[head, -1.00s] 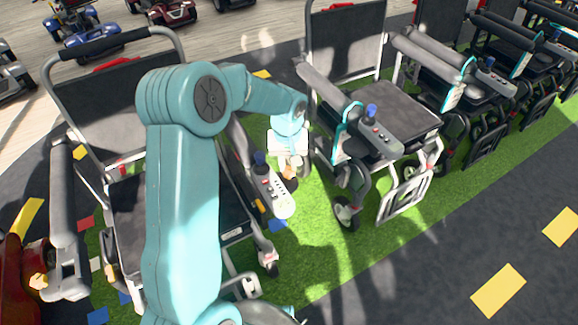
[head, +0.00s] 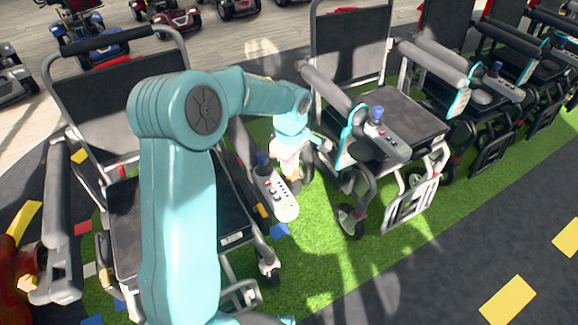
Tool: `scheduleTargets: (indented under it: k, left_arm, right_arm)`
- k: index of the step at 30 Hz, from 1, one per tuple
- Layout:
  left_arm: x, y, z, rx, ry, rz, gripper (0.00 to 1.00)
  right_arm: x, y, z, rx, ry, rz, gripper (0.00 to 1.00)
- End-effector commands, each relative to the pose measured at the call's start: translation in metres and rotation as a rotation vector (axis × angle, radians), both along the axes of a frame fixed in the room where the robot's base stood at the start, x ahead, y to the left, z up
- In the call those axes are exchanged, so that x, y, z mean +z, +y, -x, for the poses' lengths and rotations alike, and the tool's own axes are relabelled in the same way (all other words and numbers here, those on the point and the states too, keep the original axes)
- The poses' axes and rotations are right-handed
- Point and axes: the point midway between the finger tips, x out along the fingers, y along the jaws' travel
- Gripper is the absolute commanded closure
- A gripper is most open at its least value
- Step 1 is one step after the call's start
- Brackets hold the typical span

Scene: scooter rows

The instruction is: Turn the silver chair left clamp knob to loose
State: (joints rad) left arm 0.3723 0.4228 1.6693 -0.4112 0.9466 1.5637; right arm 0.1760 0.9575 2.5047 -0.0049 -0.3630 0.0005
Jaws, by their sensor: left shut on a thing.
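The left teal arm reaches over the nearest chair (head: 75,232) and down into the gap between it and the silver-framed chair (head: 408,112) on its right. My left gripper (head: 292,180) hangs in this gap, low beside the silver-framed chair's left side. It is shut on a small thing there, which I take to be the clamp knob. An orange-tan bit shows at the jaws, but the knob's shape and setting are too small and too covered to tell. My right gripper is not in view.
A joystick panel (head: 276,192) of the nearest chair stands close to the left gripper. Another joystick panel (head: 381,134) is on the silver-framed chair's arm. More chairs (head: 500,90) stand at right, and scooters (head: 85,35) at the back. Green turf (head: 330,255) in front is clear.

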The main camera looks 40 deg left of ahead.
Motion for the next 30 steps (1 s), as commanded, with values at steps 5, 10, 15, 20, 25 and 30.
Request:
scheduleTargets:
  k: [5,10,15,20,25,30]
  left_arm:
    - [-0.0172,-0.0082,0.0,0.088,0.013,0.019,1.0]
    - [-0.0169,-0.0082,-0.0001,0.149,0.012,0.019,1.0]
    - [-0.0166,-0.0082,-0.0001,0.178,0.011,0.019,1.0]
    - [-0.0165,-0.0082,-0.0001,0.186,0.012,0.02,1.0]
    - [-0.0164,-0.0081,-0.0001,0.187,0.012,0.02,1.0]
    - [-0.0164,-0.0081,0.0001,0.186,0.012,0.02,0.76]
  right_arm:
    - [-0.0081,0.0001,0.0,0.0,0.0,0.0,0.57]
    - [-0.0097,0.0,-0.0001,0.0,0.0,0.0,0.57]
    - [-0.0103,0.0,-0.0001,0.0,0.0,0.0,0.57]
    - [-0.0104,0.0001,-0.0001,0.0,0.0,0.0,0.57]
    - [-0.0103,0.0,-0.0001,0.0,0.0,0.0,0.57]
    - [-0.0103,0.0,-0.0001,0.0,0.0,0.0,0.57]
